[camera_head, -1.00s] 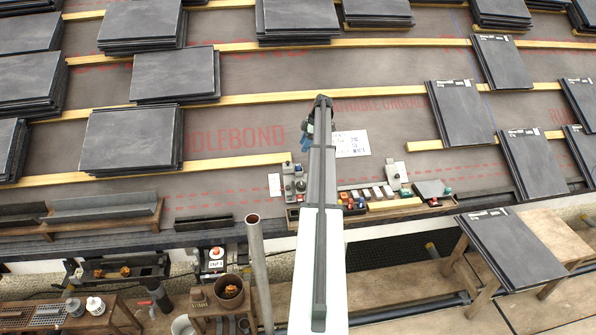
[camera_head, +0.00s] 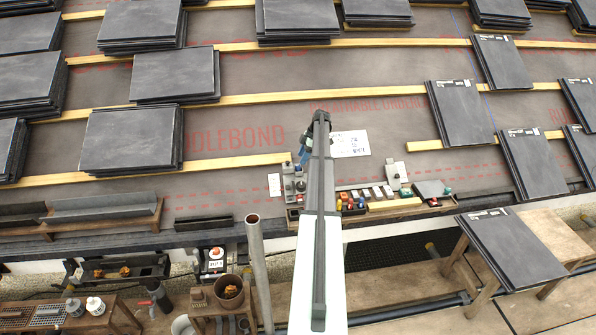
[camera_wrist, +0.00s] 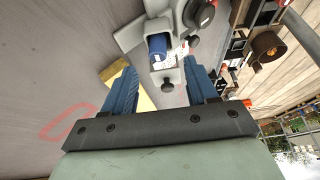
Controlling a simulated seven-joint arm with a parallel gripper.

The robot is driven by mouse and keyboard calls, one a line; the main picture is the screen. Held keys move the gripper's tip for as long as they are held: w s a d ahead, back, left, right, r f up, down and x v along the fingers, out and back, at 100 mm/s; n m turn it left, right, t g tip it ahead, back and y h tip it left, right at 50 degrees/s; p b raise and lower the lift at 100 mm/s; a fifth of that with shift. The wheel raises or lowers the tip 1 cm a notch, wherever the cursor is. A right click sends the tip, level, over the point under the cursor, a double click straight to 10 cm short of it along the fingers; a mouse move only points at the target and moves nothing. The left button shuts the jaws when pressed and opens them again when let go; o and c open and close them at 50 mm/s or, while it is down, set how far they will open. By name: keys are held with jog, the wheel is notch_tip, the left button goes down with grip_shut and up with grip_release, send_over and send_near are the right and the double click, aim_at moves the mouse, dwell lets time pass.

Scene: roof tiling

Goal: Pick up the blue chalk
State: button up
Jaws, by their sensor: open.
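In the wrist view a blue cylinder with a white label (camera_wrist: 157,47) sits in a grey holder (camera_wrist: 165,72), beyond my fingers. It is the blue thing that best fits the blue chalk, but I cannot tell for sure. My gripper (camera_wrist: 155,82) has its two blue fingers apart with nothing held between them. The cylinder lies ahead of the gap between the fingertips. In the head view my gripper (camera_head: 303,157) is over the roof sheet, just above the grey gear (camera_head: 294,183) at the left end of the tool tray. The cylinder cannot be made out there.
The wooden tray (camera_head: 409,208) holds several small coloured pieces close to my arm. A written white sheet (camera_head: 350,144) lies right of my gripper. A yellow batten (camera_wrist: 130,86) lies near the left finger.

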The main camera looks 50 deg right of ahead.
aim_at(298, 165)
jog(key=x, duration=0.5)
jog(key=shift+d, duration=0.15)
grip_shut()
dwell(0.4)
